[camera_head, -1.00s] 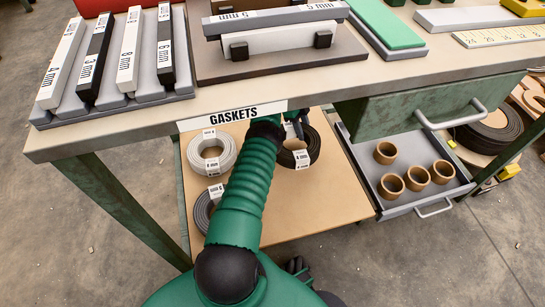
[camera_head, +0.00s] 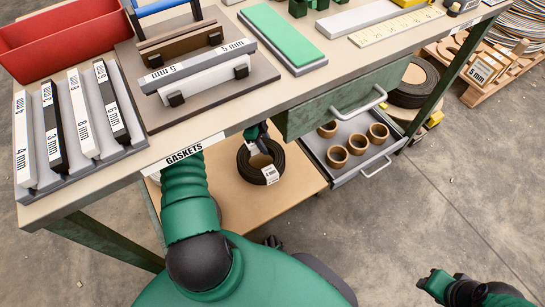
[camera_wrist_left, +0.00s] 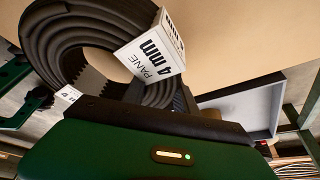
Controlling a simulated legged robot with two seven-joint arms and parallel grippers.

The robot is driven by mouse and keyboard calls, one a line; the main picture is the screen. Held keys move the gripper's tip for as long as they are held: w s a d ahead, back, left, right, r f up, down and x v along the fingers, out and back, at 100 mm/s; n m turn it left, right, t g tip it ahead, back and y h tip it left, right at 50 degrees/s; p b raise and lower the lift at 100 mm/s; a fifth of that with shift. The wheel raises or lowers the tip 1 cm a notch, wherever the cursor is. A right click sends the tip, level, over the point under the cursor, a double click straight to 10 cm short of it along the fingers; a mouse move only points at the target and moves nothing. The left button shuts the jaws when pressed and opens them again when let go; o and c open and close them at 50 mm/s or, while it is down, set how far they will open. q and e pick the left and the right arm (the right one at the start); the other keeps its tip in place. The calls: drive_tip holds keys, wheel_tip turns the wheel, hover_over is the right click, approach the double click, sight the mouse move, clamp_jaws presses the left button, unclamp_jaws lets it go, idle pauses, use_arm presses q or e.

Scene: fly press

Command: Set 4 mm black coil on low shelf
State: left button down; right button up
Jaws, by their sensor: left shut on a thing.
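The black coil (camera_head: 262,172) with a white tag is at the low shelf (camera_head: 235,205) under the bench. In the left wrist view the coil (camera_wrist_left: 58,40) is close up, and its tag (camera_wrist_left: 153,52) reads PANE 4 mm. My left gripper (camera_head: 258,143) reaches in under the bench edge and is shut on the coil's far side. Whether the coil touches the shelf or hangs just above it, I cannot tell. My right gripper (camera_head: 465,288) is at the bottom right, away from the bench; its fingers are unclear.
The bench edge with a GASKETS label (camera_head: 185,152) overhangs the shelf. An open drawer (camera_head: 365,158) with several brown rings is right of the coil. My left arm covers the shelf's left part. Bare shelf shows in front of the coil.

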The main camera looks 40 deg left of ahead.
use_arm(q)
drive_tip(key=d, duration=0.2)
drive_tip(key=d+b, duration=0.1)
drive_tip(key=d, duration=0.1)
drive_tip(key=shift+s+f, duration=0.25)
drive_tip(key=shift+s, duration=0.1)
drive_tip(key=f+b, duration=0.1)
drive_tip(key=f, duration=0.1)
drive_tip(key=f+b, duration=0.1)
drive_tip(key=b, duration=0.1)
drive_tip(key=shift+d+f+b, duration=0.2)
drive_tip(key=shift+f+b, duration=0.1)
drive_tip(key=shift+f, duration=0.1)
drive_tip(key=shift+r, duration=0.25)
drive_tip(key=c, duration=0.9)
unclamp_jaws()
drive_tip(key=shift+c, duration=0.2)
drive_tip(key=p+v, duration=0.5)
drive_tip(key=v, duration=0.2)
drive_tip(key=shift+r, duration=0.15)
drive_tip(key=shift+s, duration=0.1)
